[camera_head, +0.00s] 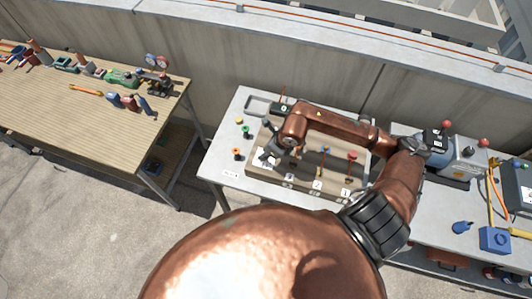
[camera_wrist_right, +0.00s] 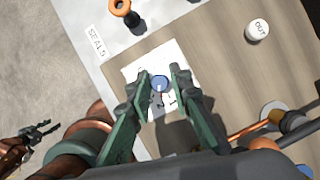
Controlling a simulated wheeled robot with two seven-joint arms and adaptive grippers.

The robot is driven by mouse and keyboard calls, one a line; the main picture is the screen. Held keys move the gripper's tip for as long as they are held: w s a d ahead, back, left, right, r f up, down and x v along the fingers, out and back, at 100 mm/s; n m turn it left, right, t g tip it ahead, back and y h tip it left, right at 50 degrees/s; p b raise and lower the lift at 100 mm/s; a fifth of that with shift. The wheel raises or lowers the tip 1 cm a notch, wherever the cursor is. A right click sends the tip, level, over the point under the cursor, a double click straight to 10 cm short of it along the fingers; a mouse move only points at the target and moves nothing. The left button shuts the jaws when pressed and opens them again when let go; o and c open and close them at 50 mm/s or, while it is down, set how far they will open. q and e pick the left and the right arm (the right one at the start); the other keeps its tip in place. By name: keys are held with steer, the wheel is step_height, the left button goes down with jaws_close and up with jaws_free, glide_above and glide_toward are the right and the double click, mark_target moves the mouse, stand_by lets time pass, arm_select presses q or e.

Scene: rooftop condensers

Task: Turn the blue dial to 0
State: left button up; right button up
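The small round blue dial (camera_wrist_right: 160,82) sits on a white label plate (camera_wrist_right: 135,74) on the tan board, in the right wrist view. It has a pale mark on its face, but the setting is too small to read. My right gripper (camera_wrist_right: 161,73) is open, its two green fingers on either side of the dial with small gaps visible. In the head view my right gripper (camera_head: 268,157) is over the left end of the tan board (camera_head: 318,187) and hides the dial. Another gripper of mine, apparently the left (camera_wrist_right: 38,133), shows small at the left of the wrist view.
A white knob marked OUT (camera_wrist_right: 257,30) and an orange ring (camera_wrist_right: 120,7) are near the dial. A grey tray (camera_head: 257,105) lies behind the board. A grey-blue machine with red knobs (camera_head: 450,155) stands to the right. A wooden bench (camera_head: 85,105) with tools is at left.

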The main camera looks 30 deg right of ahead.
steer(key=shift+s+r, duration=0.1)
steer(key=shift+s, duration=0.2)
steer(key=c, duration=0.3)
jaws_close()
steer(key=shift+w+d+f+n+b, duration=0.15)
steer(key=shift+f+n+b, duration=0.1)
steer(key=shift+n+b, duration=0.6)
steer(key=n+g+y+b, duration=0.1)
steer(key=n+b, duration=0.2)
steer(key=n+g+y+b, duration=0.1)
steer(key=n+b, duration=0.2)
steer(key=b, duration=0.1)
steer(key=shift+w+d+f+n, duration=0.1)
steer(key=shift+n, duration=0.15)
arm_select(q)
steer(key=s+f+b, duration=0.3)
steer(key=f, duration=0.9)
steer(key=shift+s+f+g+b, duration=0.15)
steer(key=shift+f+g+b, duration=0.15)
steer(key=shift+b, duration=0.1)
arm_select(e)
steer(key=shift+n+g+y, duration=0.3)
steer(key=shift+n+g, duration=0.5)
steer(key=shift+n, duration=1.2)
steer(key=shift+r, duration=0.2)
